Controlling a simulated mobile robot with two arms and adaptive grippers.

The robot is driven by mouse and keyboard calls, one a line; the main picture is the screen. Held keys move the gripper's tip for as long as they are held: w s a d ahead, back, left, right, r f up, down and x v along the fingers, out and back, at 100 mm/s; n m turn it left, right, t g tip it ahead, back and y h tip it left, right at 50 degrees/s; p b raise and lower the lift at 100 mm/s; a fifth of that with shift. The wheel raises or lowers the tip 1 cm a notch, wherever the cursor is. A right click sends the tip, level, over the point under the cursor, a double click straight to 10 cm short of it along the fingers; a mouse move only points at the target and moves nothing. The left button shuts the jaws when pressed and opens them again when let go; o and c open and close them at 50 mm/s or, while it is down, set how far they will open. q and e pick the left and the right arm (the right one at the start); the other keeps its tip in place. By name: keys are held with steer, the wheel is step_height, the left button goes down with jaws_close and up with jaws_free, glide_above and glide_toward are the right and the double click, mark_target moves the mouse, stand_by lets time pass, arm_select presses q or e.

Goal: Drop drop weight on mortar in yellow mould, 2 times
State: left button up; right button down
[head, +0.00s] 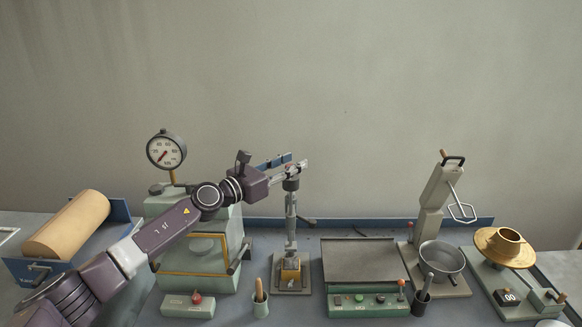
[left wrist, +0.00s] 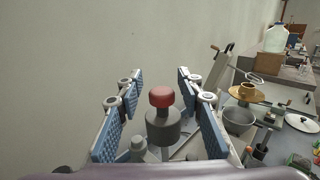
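The drop weight (left wrist: 163,128) is a grey cylinder with a red knob (left wrist: 161,96) on top. It stands between the spread blue pads of my left gripper (left wrist: 160,112), with a gap on both sides. In the head view my left gripper (head: 289,168) is level at the top of the slim upright drop stand (head: 291,222); the grey weight (head: 291,184) shows just under the fingers. The yellow mould (head: 290,267) sits at the foot of that stand. The mortar inside it cannot be made out. My right gripper is in neither view.
A press with a dial gauge (head: 166,149) stands behind my left arm. A cup with tools (head: 260,308) is in front of the stand. A flat table unit (head: 360,262), a mixer with a bowl (head: 441,258) and a brass flow table (head: 505,247) stand to the right.

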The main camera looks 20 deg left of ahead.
arm_select(q)
steer(key=shift+f, duration=0.25)
steer(key=shift+s+f, duration=0.1)
steer(key=shift+s+a, duration=0.2)
steer(key=v, duration=1.1)
steer(key=shift+s+r, duration=0.2)
steer(key=shift+c, duration=0.5)
